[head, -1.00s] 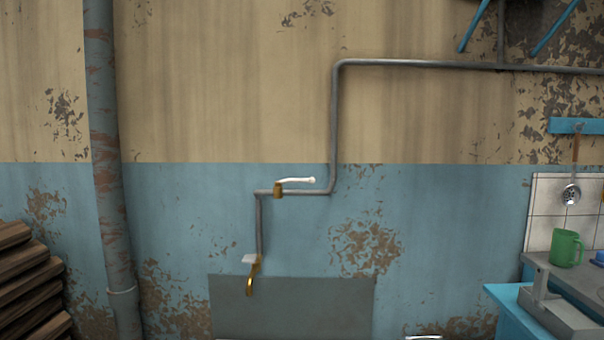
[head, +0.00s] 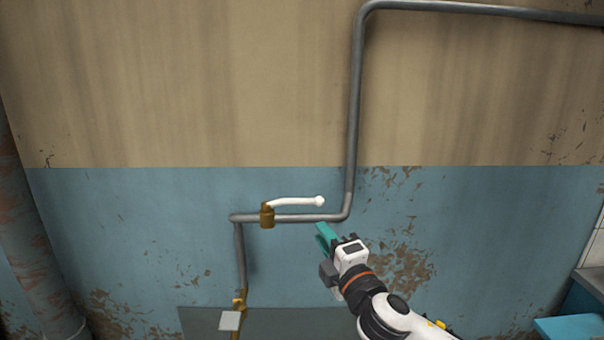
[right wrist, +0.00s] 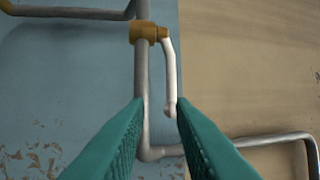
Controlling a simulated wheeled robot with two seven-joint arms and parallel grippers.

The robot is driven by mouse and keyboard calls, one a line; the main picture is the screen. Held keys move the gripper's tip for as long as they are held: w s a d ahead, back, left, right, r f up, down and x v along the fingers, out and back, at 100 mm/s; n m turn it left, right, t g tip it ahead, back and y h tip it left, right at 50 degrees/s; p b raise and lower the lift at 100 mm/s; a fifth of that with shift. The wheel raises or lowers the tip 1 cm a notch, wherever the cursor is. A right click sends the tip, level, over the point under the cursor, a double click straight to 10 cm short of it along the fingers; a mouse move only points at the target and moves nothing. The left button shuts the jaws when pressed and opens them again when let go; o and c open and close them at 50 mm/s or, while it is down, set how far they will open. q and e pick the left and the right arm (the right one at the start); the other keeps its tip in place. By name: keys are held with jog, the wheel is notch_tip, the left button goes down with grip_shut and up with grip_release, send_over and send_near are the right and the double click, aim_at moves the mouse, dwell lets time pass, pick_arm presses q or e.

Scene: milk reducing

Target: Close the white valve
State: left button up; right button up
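The white valve is a white lever handle (head: 297,201) on a brass body (head: 267,216), set in the grey wall pipe. The lever lies nearly along the horizontal pipe, its knobbed end to the right. In the right wrist view the white lever (right wrist: 170,75) runs beside the pipe from the brass body (right wrist: 148,32). My right gripper (head: 321,229) is just below and right of the lever's end. In the right wrist view its teal fingers (right wrist: 159,102) are apart, with the pipe and the lever's end showing between them. My left gripper is not in view.
The grey pipe (head: 353,120) rises from the valve and turns right along the wall. A brass tap with a whitish handle (head: 230,320) is below left. A thick rusty pipe (head: 30,250) stands at left. Blue furniture (head: 570,327) is at lower right.

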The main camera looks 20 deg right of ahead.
aim_at(293, 203)
jog(key=w+a+r+p, duration=0.1)
jog(key=w+r, duration=0.2)
jog(key=w, duration=0.8)
jog(key=shift+w+a+r+p, duration=0.15)
jog(key=shift+w+r+p, duration=0.05)
jog(key=shift+w+p, duration=0.2)
grip_shut()
